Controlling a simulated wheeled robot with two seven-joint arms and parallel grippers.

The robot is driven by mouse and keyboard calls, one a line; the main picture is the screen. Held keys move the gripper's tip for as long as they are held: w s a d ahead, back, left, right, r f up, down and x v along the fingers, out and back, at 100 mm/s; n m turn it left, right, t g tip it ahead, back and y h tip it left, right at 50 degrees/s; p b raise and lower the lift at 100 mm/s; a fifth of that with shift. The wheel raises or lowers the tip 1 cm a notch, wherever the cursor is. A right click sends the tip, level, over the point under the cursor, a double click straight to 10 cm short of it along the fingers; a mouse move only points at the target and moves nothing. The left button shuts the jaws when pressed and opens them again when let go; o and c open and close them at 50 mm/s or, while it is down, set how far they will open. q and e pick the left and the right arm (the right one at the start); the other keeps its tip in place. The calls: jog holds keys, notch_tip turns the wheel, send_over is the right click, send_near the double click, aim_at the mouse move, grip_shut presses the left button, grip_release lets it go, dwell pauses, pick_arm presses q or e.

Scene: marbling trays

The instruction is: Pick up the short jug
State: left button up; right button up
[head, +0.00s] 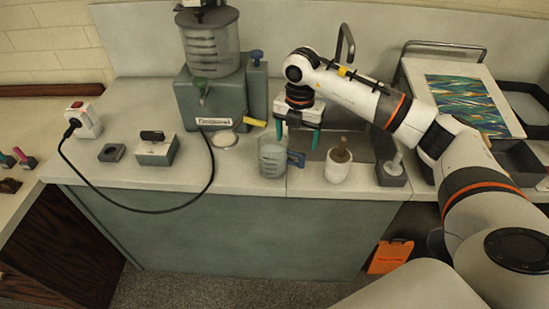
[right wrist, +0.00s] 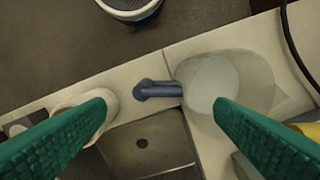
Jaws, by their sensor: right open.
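The short jug (head: 272,160) is a clear, squat vessel with a blue handle (head: 296,159) on its right side. It stands upright near the front edge of the counter, left of the sink. My right gripper (head: 298,138) is open and empty, just above and behind the handle. In the right wrist view the jug's clear body (right wrist: 245,75) is partly behind one green finger. Its blue handle (right wrist: 157,90) shows in the gap between the fingertips (right wrist: 161,103), and nothing is gripped. My left gripper is not in view.
A white pot (head: 338,170) with a brown-topped tool stands right of the jug, beside the sink (head: 330,142). A dispenser (head: 214,95) with a yellow lever (head: 255,122) is behind left. A grey holder (head: 391,174) stands further right.

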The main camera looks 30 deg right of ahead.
aim_at(295, 155)
notch_tip(295, 155, down, 3)
jog(key=shift+f+p, duration=0.15)
jog(key=shift+p, duration=0.2)
jog(key=shift+s+a+f+p, duration=0.1)
jog(key=shift+s+f+p, duration=0.05)
jog(key=shift+f+p, duration=0.4)
notch_tip(295, 155, down, 4)
jog(key=shift+r+p, duration=0.1)
jog(key=shift+p, duration=0.45)
jog(key=shift+f, duration=0.3)
jog(key=shift+r, duration=0.1)
jog(key=c, duration=1.5)
jog(key=shift+r, duration=0.15)
